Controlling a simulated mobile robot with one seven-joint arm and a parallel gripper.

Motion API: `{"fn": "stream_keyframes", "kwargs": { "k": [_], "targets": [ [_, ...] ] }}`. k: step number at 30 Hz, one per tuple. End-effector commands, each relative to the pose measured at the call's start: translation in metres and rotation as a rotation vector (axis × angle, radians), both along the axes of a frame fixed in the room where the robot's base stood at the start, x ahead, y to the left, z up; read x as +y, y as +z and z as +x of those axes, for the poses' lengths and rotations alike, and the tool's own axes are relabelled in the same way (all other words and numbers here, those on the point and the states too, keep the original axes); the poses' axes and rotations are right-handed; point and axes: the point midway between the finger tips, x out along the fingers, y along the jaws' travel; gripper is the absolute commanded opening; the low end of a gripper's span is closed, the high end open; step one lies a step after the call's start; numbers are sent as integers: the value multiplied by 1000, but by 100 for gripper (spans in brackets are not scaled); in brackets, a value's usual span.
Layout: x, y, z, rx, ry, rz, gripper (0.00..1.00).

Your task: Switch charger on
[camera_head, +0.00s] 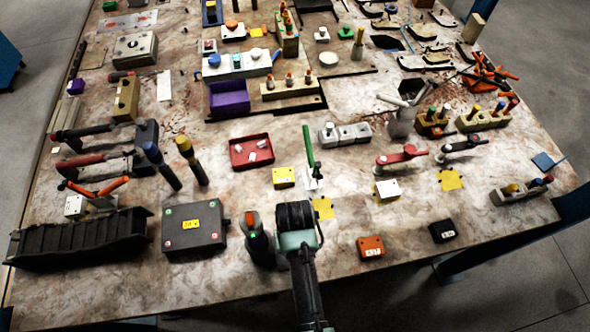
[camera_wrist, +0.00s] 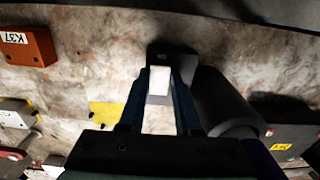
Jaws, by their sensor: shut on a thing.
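My gripper (camera_head: 297,222) is low over the near part of the table, seen from above with its fingertips hidden. In the wrist view my gripper (camera_wrist: 160,84) is shut on a small white piece (camera_wrist: 159,80) at a dark block (camera_wrist: 172,58). A dark upright device (camera_head: 257,243) with an orange-red top and a green light stands just left of my gripper in the head view. A black box (camera_head: 193,246) with green and red round marks and a yellow label lies further left. No name marks the charger, so I cannot tell for certain which thing it is.
A dark cylinder (camera_wrist: 224,98) stands close beside my fingers. An orange block (camera_head: 371,247) and a small black block (camera_head: 443,231) lie to the right. A yellow square (camera_head: 323,208) lies just beyond my gripper. A black ridged tray (camera_head: 80,240) is far left.

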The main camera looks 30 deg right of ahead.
Motion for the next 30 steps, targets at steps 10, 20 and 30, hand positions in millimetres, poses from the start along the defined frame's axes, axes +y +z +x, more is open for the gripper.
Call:
{"fn": "stream_keyframes", "kwargs": {
  "k": [10, 20, 30],
  "targets": [
    [0, 1, -2, -32, 1, -10, 0],
    [2, -2, -6, -185, 1, -54, 0],
    [1, -2, -4, -193, 1, -56, 38]
  ]
}}
